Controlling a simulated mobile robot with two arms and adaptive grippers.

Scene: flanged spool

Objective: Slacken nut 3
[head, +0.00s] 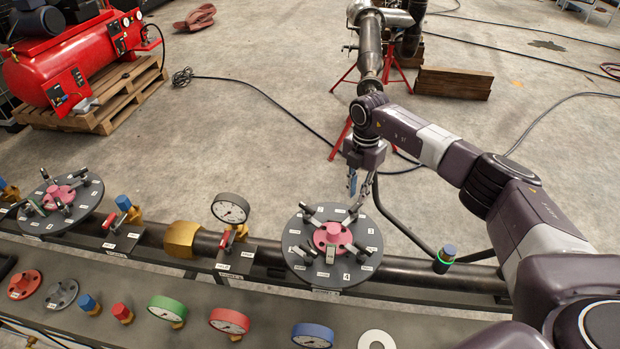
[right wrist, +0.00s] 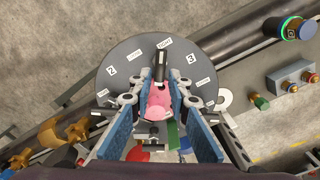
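The right-hand flange disc (head: 299,238) is dark and round, with a pink hub (head: 333,231) and several nuts with grey lever handles around it. In the right wrist view, the number 3 label (right wrist: 190,59) lies right of a dark lever (right wrist: 161,62) and the number 2 label (right wrist: 111,70) left of it. I cannot tell for sure which number that lever belongs to. My right gripper (head: 358,188) points down over the disc's far edge. Its blue-padded fingers (right wrist: 160,82) are apart, with the lever between or just beyond their tips; contact is unclear. My left gripper is out of view.
Another flange disc (head: 88,212) sits left on the same pipe. Between them stand a white gauge (head: 230,208) and a brass fitting (head: 182,239). A green-ringed button (head: 445,256) stands right of the disc. Gauges and fittings lie on the front bench (head: 265,309).

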